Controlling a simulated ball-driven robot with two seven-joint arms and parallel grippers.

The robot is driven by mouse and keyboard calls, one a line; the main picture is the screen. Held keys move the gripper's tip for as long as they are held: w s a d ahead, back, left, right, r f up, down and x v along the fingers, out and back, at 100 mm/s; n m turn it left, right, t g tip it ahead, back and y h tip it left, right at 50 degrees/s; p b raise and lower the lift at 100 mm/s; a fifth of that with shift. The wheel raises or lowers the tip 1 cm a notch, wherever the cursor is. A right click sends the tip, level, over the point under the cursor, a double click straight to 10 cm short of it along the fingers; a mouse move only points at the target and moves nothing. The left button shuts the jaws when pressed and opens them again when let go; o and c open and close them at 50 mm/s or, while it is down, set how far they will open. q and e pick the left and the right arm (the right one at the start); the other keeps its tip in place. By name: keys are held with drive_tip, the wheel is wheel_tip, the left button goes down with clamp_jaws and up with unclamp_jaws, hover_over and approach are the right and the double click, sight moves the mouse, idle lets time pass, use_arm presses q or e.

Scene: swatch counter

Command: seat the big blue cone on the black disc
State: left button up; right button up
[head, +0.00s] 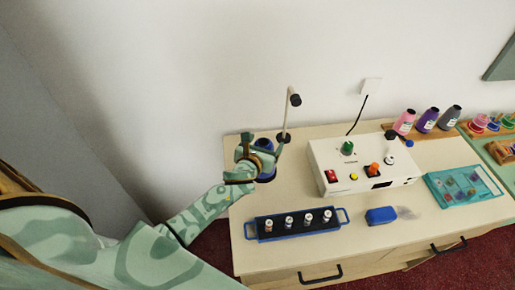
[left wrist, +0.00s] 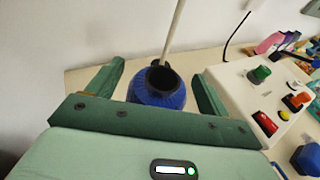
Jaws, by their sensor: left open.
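The big blue cone (left wrist: 155,96) stands on the counter in the left wrist view, with a dark round opening at its top. In the head view the blue cone (head: 266,176) is partly hidden by my left gripper (head: 264,146). My left gripper is open, with one finger on each side of the cone; I cannot tell whether either finger touches it. A pale upright rod (head: 288,116) rises just behind the cone. A small black piece (head: 284,138) sits low on the rod, perhaps the black disc; the cone partly hides it in the wrist view. My right gripper is out of view.
A white control box (head: 330,178) with coloured knobs stands right of the cone. A dark blue tray (head: 339,217) with several small spools lies in front. A blue brush (head: 381,215) lies beside it.

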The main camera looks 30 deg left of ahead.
use_arm(q)
drive_tip(key=p+v, duration=0.2)
drive_tip(key=v, duration=1.4)
